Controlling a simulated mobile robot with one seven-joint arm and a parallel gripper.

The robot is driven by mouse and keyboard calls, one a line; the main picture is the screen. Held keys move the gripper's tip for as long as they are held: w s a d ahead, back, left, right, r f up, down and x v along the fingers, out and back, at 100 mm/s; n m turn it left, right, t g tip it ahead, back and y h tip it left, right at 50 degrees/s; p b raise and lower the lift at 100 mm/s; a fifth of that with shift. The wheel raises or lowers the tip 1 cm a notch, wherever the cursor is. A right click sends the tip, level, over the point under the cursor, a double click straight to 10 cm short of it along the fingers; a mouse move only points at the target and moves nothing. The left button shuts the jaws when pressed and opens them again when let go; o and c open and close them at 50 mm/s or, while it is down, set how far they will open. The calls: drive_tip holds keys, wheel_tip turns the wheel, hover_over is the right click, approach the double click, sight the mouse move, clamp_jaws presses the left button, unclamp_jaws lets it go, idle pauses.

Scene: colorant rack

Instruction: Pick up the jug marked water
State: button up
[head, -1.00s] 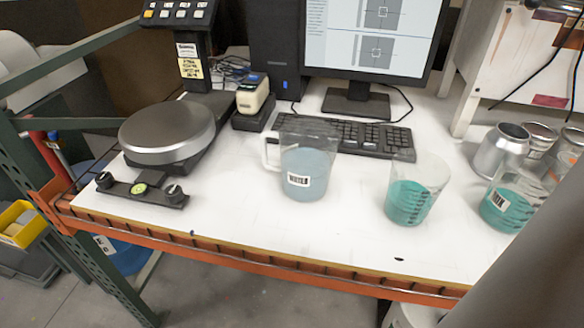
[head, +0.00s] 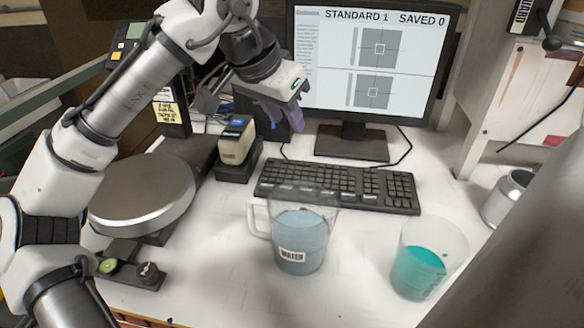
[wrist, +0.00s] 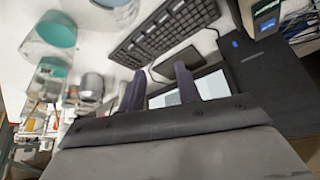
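The jug marked WATER (head: 300,248) is a clear jug with a handle on its left and pale blue liquid inside. It stands upright on the white bench, in front of the keyboard. My gripper (head: 280,112) is raised in front of the monitor's left edge, up and behind the jug and well apart from it. The wrist view shows its two dark fingers (wrist: 160,88) spread with nothing between them. A bluish vessel cut off at the top edge there may be the jug, but its label does not show.
A beaker of teal liquid (head: 420,268) stands right of the jug. The keyboard (head: 340,186) and monitor (head: 372,70) are behind. A round scale (head: 140,192) and small device (head: 236,142) are to the left. A metal can (head: 505,200) is at right.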

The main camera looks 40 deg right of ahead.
sight(276, 204)
drive_tip(key=a+f+y, duration=0.1)
drive_tip(key=f, duration=0.2)
drive_tip(key=s+a+f+y, duration=0.1)
drive_tip(key=f+y, duration=0.1)
drive_tip(key=f, duration=0.2)
drive_tip(key=s+a+f+g+y+p, duration=0.1)
drive_tip(key=f+y, duration=0.1)
drive_tip(key=f, duration=0.2)
drive_tip(key=shift+s+a+f, duration=0.15)
drive_tip(key=shift+a+f, duration=0.05)
drive_tip(key=shift+f, duration=0.05)
drive_tip(key=shift+a+f+p, duration=0.1)
drive_tip(key=shift+f+p, duration=0.7)
drive_tip(key=shift+f, duration=1.85)
clamp_jaws()
drive_tip(key=shift+w+y, duration=0.2)
drive_tip(key=shift+y, duration=0.1)
